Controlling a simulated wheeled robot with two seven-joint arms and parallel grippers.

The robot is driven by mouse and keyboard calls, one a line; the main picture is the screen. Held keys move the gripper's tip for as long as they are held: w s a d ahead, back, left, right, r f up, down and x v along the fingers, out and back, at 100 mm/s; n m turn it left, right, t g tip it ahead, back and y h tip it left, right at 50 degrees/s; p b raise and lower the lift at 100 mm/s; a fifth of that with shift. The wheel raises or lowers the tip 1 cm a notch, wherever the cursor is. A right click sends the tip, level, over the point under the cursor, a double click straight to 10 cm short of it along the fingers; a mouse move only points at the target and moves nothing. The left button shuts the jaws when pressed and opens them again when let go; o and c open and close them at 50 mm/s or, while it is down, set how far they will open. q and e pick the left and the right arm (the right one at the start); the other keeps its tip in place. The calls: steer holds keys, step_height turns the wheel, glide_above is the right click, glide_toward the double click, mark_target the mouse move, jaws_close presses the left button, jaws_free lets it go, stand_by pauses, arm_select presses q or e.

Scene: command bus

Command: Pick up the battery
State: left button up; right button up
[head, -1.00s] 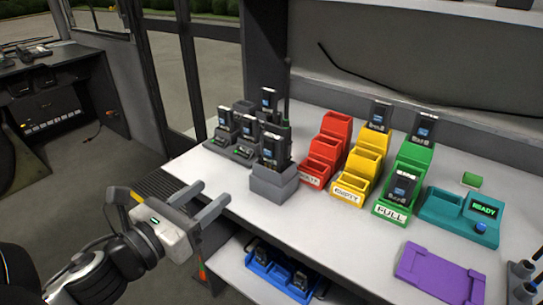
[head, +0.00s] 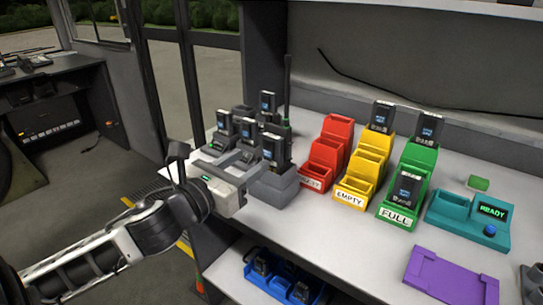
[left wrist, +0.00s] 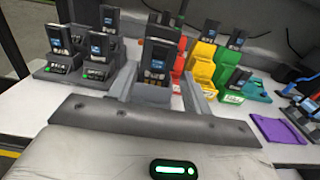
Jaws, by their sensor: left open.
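In the left wrist view the left gripper (left wrist: 158,82) is empty, and contact with the battery cannot be made out. Other similar batteries stand in the green rack (head: 400,205), the yellow rack (head: 366,165) and the grey chargers. My right gripper is not in view.
Grey chargers (head: 217,152) with several batteries stand behind my left gripper. A red rack (head: 325,155) stands right of the stand. Farther right are a teal READY box (head: 465,218) and a purple tray (head: 450,277). A blue bin (head: 280,278) sits on the lower shelf.

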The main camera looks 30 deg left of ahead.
mark_target(267, 150)
arm_select(q)
steer(key=shift+w+d+f, duration=0.1)
steer(key=shift+w+f, duration=0.05)
steer(key=shift+w, duration=1.15)
steer(key=shift+w+d+f, duration=0.1)
steer(key=shift+w+f, duration=0.05)
steer(key=shift+w, duration=1.1)
jaws_close()
